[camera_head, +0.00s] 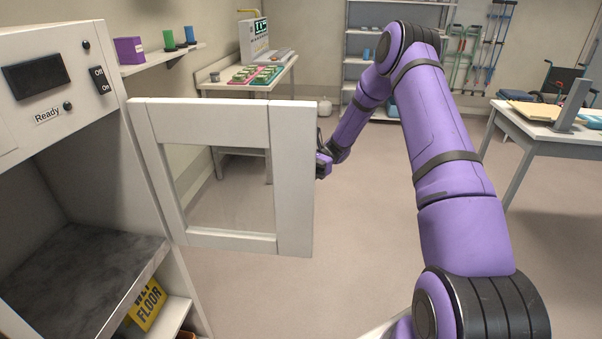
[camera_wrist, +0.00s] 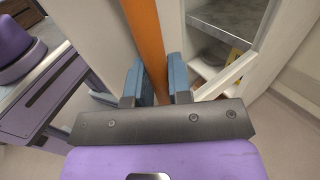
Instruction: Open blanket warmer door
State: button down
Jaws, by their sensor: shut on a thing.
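The blanket warmer (camera_head: 60,130) stands at the left in the head view, with a dark display, an Off/On switch and a "Ready" label. Its white framed door (camera_head: 290,180) with a see-through pane is swung wide open, out toward the right. The compartment is open to view, with a bare dark grey shelf (camera_head: 75,275). My gripper (camera_head: 322,162) is at the door's far edge, mostly hidden behind it. In the wrist view my gripper's blue fingers (camera_wrist: 160,82) are shut on an orange bar handle (camera_wrist: 146,35) of the door.
A yellow floor sign (camera_head: 147,303) lies on the lower shelf. A side table (camera_head: 240,85) with small packs stands behind the door. A desk (camera_head: 530,125) is at the right, and a shelf rack (camera_head: 360,45) at the back. The floor between is clear.

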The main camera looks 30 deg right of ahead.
jog(key=c, duration=1.1)
grip_release()
jog(key=v, duration=1)
jog(key=shift+w+d, duration=0.15)
jog(key=shift+d, duration=0.2)
jog(key=shift+d, duration=0.1)
